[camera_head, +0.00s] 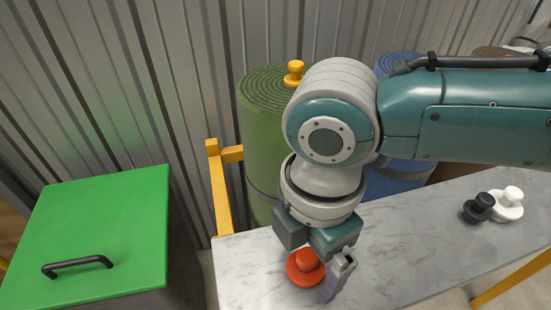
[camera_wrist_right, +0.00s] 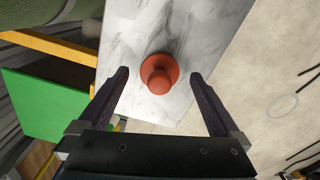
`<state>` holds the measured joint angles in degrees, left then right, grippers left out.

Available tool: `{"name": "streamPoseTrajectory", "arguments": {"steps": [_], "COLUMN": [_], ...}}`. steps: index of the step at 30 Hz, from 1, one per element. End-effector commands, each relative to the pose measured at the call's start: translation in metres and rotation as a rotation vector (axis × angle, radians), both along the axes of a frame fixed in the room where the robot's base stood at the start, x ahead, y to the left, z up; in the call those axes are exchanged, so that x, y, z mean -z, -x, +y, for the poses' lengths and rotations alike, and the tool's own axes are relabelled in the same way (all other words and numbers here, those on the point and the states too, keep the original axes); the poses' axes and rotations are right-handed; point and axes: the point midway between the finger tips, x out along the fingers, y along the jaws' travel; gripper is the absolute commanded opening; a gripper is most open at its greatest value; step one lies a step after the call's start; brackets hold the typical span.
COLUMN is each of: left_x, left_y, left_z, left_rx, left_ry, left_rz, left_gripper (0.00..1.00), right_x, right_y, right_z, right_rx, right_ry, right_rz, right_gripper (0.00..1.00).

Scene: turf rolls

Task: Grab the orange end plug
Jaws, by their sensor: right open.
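The orange end plug (camera_head: 305,267) stands upright on the marble-look bench top (camera_head: 245,277), near its left end. It has a wide round base and a knob on top. My right gripper (camera_head: 317,278) is above the plug, pointing down, and partly covers it in the head view. In the right wrist view the plug (camera_wrist_right: 158,74) lies ahead between the two open fingers (camera_wrist_right: 158,82), with clear space on both sides. The fingers do not appear to touch it. My left gripper is not in view.
Behind are a green turf roll (camera_head: 262,130) with a yellow plug (camera_head: 294,73) on top and a partly hidden blue roll (camera_head: 385,183). A green-lidded box (camera_head: 90,230) stands left.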

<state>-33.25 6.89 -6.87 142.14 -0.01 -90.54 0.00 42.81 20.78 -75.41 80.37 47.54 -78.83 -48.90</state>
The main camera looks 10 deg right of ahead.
Motion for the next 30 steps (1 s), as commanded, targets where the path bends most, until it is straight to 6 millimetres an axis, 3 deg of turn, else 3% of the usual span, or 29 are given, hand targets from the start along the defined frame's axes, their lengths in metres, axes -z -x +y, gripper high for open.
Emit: {"name": "streamPoseTrajectory", "arguments": {"steps": [7, 30], "left_x": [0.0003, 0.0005], "left_y": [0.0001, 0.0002], "left_z": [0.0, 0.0], "left_rx": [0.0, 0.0], "left_ry": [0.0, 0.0], "left_rz": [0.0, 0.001], "left_gripper": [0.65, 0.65], "right_x": [0.0019, 0.0015], "right_y": [-0.0002, -0.0003], "right_z": [0.0001, -0.0001], "right_rx": [0.0, 0.001], "right_ry": [0.0, 0.0], "right_rz": [-0.001, -0.001], "right_gripper": [0.99, 0.12]}}
